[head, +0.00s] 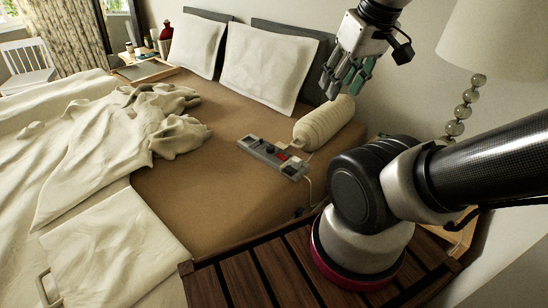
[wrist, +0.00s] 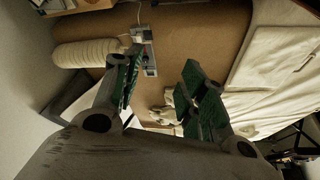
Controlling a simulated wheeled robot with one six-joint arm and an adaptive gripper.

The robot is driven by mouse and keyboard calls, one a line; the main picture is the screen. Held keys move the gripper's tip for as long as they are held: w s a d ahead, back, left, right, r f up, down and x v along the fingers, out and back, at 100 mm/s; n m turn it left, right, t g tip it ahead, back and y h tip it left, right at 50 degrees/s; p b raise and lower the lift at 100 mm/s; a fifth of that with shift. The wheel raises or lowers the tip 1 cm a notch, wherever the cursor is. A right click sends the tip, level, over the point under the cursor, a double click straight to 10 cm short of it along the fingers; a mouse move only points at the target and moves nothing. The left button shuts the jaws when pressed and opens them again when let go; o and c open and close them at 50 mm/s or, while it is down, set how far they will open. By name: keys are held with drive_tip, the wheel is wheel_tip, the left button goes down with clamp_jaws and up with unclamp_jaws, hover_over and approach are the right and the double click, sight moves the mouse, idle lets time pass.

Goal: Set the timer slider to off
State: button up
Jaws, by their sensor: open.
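A long grey control unit (head: 262,152) lies on the brown bed sheet, with dark keys and a small red part on its top. It is likely the timer control, but its slider is too small to make out. The unit also shows in the wrist view (wrist: 145,50), beyond and partly beside the left finger. My gripper (head: 345,84) is open and empty, raised above the pillow end of the bed, up and to the right of the unit in the head view. Its two green-padded fingers stand wide apart in the wrist view (wrist: 160,80).
A ribbed cream bolster (head: 325,122) lies close beside the unit, and a cord runs near it. White pillows (head: 265,68) lean at the headboard. A rumpled blanket (head: 150,125) covers the left side. A lamp (head: 465,105) stands at right. The brown sheet left of the unit is clear.

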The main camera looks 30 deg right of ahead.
drive_tip(key=shift+f, duration=0.1)
drive_tip(key=shift+c, duration=0.7)
drive_tip(key=m+g, duration=0.3)
drive_tip(key=g, duration=0.2)
hover_over(261, 140)
drive_tip(key=s, duration=0.4)
wheel_tip(261, 140, down, 39)
drive_tip(key=shift+r, duration=0.2)
drive_tip(key=shift+m+t, duration=0.4)
drive_tip(key=shift+m, duration=0.3)
drive_tip(key=w, duration=0.1)
drive_tip(key=w+r, duration=0.2)
drive_tip(key=w, duration=0.1)
drive_tip(key=shift+w, duration=0.1)
wheel_tip(261, 140, down, 8)
drive_tip(key=shift+r, duration=0.15)
clamp_jaws()
